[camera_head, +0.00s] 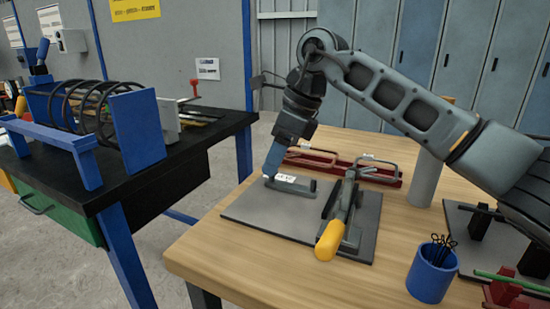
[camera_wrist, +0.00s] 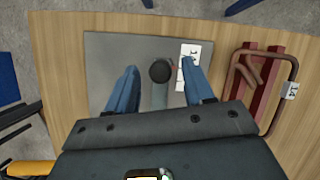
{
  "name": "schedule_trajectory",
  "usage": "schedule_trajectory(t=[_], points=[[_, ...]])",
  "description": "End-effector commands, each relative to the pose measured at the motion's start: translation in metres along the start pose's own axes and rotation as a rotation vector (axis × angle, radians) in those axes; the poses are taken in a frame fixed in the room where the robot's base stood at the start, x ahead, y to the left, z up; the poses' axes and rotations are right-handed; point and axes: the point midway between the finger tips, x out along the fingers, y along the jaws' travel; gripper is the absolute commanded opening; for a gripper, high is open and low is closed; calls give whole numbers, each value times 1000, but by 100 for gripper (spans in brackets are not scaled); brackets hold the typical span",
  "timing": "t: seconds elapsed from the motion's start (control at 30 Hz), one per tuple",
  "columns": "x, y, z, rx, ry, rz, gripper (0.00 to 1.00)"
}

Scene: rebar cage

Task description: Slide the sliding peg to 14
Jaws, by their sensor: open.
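The sliding peg, seen as a dark round knob (camera_wrist: 160,71) on a grey bar (camera_wrist: 160,96), lies between my open fingers in the wrist view, with a gap on each side. A white number scale (camera_wrist: 185,68) lies beside it, partly hidden by the right finger; its numbers are too small to read with certainty. My gripper (camera_wrist: 162,84) points down with blue fingers apart and holds nothing. In the head view, my gripper (camera_head: 271,168) is low at the left end of the grey bar (camera_head: 300,187) on the grey plate (camera_head: 262,214); the peg is mostly hidden there.
A bending lever with a yellow handle (camera_head: 330,240) stands right of the bar. Behind is a red rack (camera_head: 318,160) with bent bars; one bent bar (camera_wrist: 293,62) carries a tag (camera_wrist: 291,91). A blue cup (camera_head: 431,275) stands front right. The wooden table's front left is clear.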

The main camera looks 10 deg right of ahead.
Motion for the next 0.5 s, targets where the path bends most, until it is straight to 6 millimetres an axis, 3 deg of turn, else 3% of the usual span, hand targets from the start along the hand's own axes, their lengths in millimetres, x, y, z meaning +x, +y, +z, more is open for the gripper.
schedule_trajectory(t=[0.33,0.5], points=[[4,0,0,0,0,-1,51],[4,0,0,0,0,-1,35]])
